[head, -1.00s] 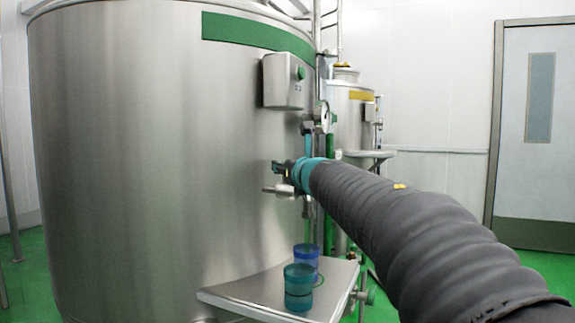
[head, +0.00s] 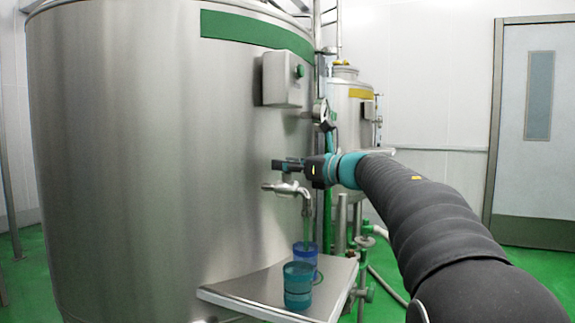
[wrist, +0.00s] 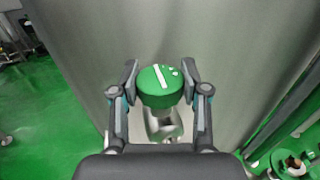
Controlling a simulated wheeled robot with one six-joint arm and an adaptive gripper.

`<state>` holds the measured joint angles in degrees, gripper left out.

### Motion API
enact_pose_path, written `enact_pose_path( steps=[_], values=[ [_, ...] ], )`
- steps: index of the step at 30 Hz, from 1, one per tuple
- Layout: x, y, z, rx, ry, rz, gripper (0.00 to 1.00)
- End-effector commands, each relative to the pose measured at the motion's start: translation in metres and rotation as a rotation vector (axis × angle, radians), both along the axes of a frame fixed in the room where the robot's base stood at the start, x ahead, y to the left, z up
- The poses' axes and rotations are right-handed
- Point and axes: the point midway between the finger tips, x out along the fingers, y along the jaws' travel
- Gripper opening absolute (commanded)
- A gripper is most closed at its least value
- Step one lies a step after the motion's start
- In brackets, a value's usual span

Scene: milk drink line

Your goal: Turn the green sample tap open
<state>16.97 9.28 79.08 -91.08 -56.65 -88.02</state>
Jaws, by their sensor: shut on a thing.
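My gripper (wrist: 160,80) is shut on this knob, with one finger on each side. The silver tap body (wrist: 164,124) shows below the knob. In the head view, my gripper (head: 281,165) reaches in from the right just above the silver tap (head: 284,188). The knob is hidden there by the fingers. The tap comes out of the large steel tank (head: 150,170), and its spout points down above a blue cup (head: 306,262).
A teal cup (head: 298,286) stands in front of the blue cup on a steel shelf (head: 245,292). A grey control box (head: 285,79) is on the tank above the tap. Pipes and a smaller tank (head: 350,115) stand behind my arm. The green floor is free at right.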

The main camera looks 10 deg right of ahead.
Motion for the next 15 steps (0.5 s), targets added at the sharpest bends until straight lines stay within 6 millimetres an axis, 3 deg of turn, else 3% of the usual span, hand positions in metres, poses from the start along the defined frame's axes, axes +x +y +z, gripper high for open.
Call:
enact_pose_path(
  steps=[11, 12, 15],
  values=[
    [-0.0003, -0.0001, 0.0017, 0.002, -0.002, 0.003, 0.1],
    [-0.0004, 0.0, 0.0017, 0.001, -0.003, 0.003, 0.5],
    [-0.0004, 0.0, 0.0013, 0.001, -0.002, 0.003, 0.71]
  ],
)
